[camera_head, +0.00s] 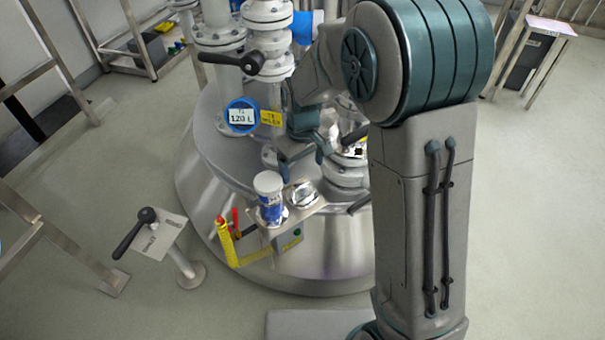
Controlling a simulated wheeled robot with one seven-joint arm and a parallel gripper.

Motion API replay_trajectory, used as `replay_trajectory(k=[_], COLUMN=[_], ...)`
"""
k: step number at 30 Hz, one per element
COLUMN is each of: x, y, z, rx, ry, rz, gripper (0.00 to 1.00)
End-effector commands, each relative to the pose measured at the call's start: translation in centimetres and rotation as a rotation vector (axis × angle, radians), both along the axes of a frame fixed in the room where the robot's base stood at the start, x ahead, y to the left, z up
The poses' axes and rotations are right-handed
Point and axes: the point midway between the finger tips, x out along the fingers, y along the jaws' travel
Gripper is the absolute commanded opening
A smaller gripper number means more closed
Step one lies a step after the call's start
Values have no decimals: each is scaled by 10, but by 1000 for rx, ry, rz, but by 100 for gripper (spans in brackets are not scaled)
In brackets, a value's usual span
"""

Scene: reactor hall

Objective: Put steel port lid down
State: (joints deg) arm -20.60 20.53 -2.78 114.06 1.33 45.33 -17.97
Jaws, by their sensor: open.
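My gripper (301,164) points down over the front of the steel vessel, with its two dark fingers spread and nothing seen between them. A shiny round steel piece, which looks like the steel port lid (303,194), lies on a small steel shelf (283,226) at the vessel's front. It is just below the fingertips in the picture and looks apart from them. A steel port (345,178) with dark clamp handles is to the right of the gripper, partly hidden by my arm.
A white-capped blue jar (269,196) stands on the shelf left of the lid. Yellow and red-handled tools (231,240) hang at the shelf's left. Pipes and a black-handled valve (252,62) rise behind. A lever pedestal (155,235) stands at left. The floor (110,185) behind it is clear.

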Motion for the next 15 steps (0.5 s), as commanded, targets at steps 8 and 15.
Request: replay_trajectory(k=[8,15], x=[0,0], y=[0,0], z=[33,34], rx=[0,0], ry=[0,1], rz=[0,0], gripper=[84,84])
